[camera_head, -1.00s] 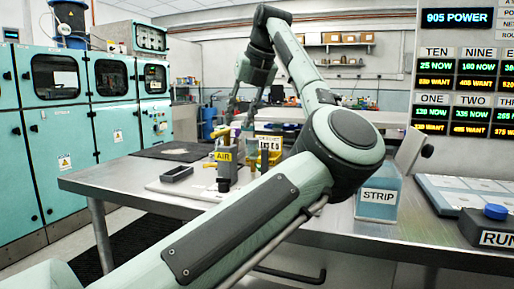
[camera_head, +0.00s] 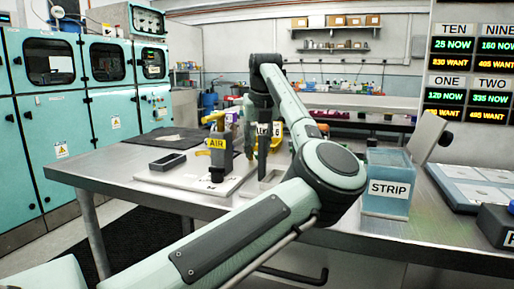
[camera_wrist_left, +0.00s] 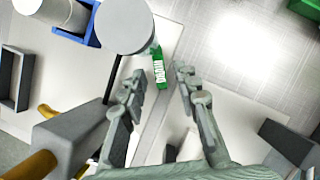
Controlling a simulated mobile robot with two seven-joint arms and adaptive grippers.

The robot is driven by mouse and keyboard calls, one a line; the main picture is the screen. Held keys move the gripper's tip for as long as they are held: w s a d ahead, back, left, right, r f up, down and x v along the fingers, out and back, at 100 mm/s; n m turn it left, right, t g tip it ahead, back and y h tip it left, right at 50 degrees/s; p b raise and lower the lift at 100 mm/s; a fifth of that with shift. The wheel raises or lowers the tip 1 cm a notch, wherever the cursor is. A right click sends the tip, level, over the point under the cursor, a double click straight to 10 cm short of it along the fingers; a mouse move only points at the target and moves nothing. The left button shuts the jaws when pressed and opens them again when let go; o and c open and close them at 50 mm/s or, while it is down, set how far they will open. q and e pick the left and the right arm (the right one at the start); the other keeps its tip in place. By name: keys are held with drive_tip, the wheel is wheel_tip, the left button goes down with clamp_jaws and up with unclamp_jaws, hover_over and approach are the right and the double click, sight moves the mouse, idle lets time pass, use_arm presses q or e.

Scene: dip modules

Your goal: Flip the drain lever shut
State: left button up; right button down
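The drain lever (camera_wrist_left: 158,68) is a green bar with a white label in the left wrist view, partly overlapped by a round pale grey cylinder (camera_wrist_left: 122,25). My left gripper (camera_wrist_left: 160,82) is open, with its two fingers apart on either side of the lever's lower end. I cannot tell whether either finger touches it. In the head view my left arm reaches over the steel table, its wrist pointing down among the fixtures; the fingertips and lever are not clear there. My right gripper is not in view.
A grey fixture with a yellow AIR label (camera_head: 217,143) stands left of my wrist. A dark open box (camera_head: 167,161) lies further left. A blue STRIP tank (camera_head: 388,205) stands right of my elbow. In the wrist view, a dark block with yellow handles (camera_wrist_left: 75,140) is close to the left finger.

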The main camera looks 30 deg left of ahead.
use_arm(q)
drive_tip(key=shift+c, duration=0.5)
clamp_jaws()
drive_tip(key=shift+a+f, duration=0.1)
drive_tip(key=shift+f, duration=0.05)
drive_tip(key=shift+s+a+m+t+b, duration=0.15)
drive_tip(key=shift+s+m+t+b, duration=0.15)
drive_tip(key=shift+m+b, duration=0.5)
drive_tip(key=shift+a+m+h, duration=0.1)
drive_tip(key=shift+m+h, duration=0.2)
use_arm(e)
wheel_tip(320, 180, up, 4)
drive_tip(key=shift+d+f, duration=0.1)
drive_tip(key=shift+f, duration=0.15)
use_arm(q)
drive_tip(key=shift+o, duration=0.5)
unclamp_jaws()
